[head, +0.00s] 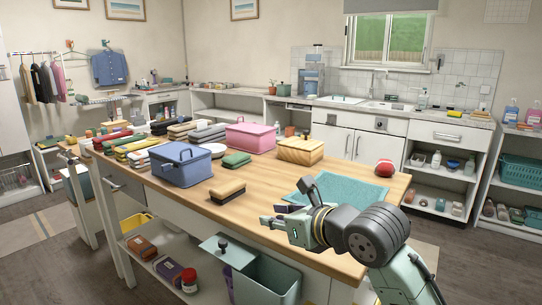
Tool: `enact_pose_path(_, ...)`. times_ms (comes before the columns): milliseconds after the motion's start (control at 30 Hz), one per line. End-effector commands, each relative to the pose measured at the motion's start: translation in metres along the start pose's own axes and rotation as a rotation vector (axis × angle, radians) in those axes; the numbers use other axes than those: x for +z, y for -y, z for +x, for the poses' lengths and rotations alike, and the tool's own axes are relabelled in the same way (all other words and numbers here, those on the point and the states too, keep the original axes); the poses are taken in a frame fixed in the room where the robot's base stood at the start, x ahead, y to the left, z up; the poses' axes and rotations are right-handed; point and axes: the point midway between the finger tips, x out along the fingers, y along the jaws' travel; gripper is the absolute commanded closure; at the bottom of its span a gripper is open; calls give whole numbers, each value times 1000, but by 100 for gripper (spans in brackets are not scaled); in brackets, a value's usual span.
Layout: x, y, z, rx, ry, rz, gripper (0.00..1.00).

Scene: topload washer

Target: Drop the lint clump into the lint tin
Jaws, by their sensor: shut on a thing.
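My gripper (272,218) is at the front right of the wooden table, over its near edge, with its fingers pointing left. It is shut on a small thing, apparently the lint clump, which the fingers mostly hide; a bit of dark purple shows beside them. No container is clearly marked as the lint tin. A grey-green bin (266,283) with a knobbed lid (222,247) stands below the table's near edge, down and left of my gripper. A blue lidded box (182,168) and a pink lidded box (251,138) stand on the table.
The wooden table (262,193) has bare room around a brush (228,192). A teal cloth (345,190) lies behind my gripper, with a red round thing (384,168) near it.

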Motion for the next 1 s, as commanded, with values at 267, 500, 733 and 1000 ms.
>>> enact_pose_path(267,-28,0,11,0,0,1,90)
enact_pose_path(500,-33,0,14,1,0,0,90)
enact_pose_path(733,-33,0,14,1,0,-1,72)
enact_pose_path(1000,-33,0,14,1,0,-1,54)
